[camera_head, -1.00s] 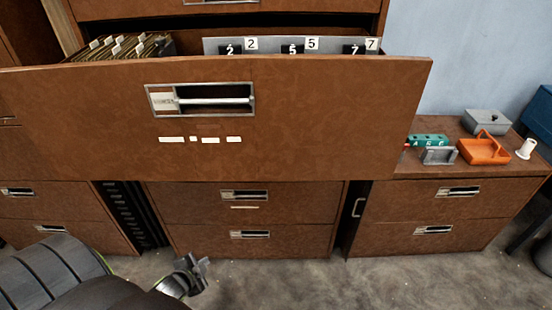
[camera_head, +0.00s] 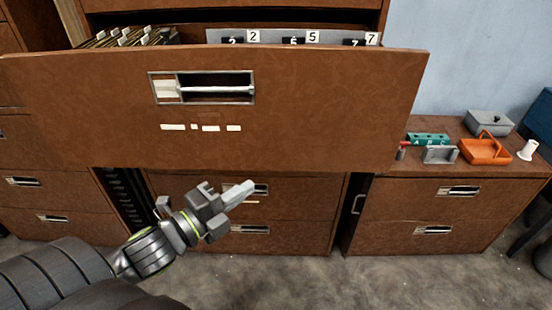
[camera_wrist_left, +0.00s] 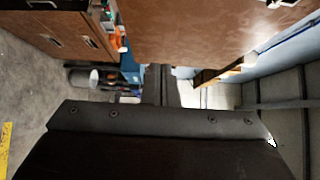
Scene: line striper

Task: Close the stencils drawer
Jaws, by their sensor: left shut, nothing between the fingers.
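The stencils drawer (camera_head: 320,110) stands open, its wide brown front with a metal handle (camera_head: 215,88) and white label strips facing me. Tabbed folders (camera_head: 130,37) and grey number stencils (camera_head: 280,36) show inside, partly hidden behind the front. My left gripper (camera_head: 240,194) is shut and empty, below the drawer front's lower edge in the head view. In the left wrist view its closed fingers (camera_wrist_left: 160,84) point ahead, with the brown drawer front (camera_wrist_left: 210,35) beyond; I see no clear contact. My right gripper is not in view.
Closed lower drawers (camera_head: 290,235) lie beneath. On the right, a low cabinet (camera_head: 470,205) carries an orange basket (camera_head: 485,152), a grey box (camera_head: 488,123) and a white spool (camera_head: 528,150). The grey floor (camera_head: 400,285) in front is clear.

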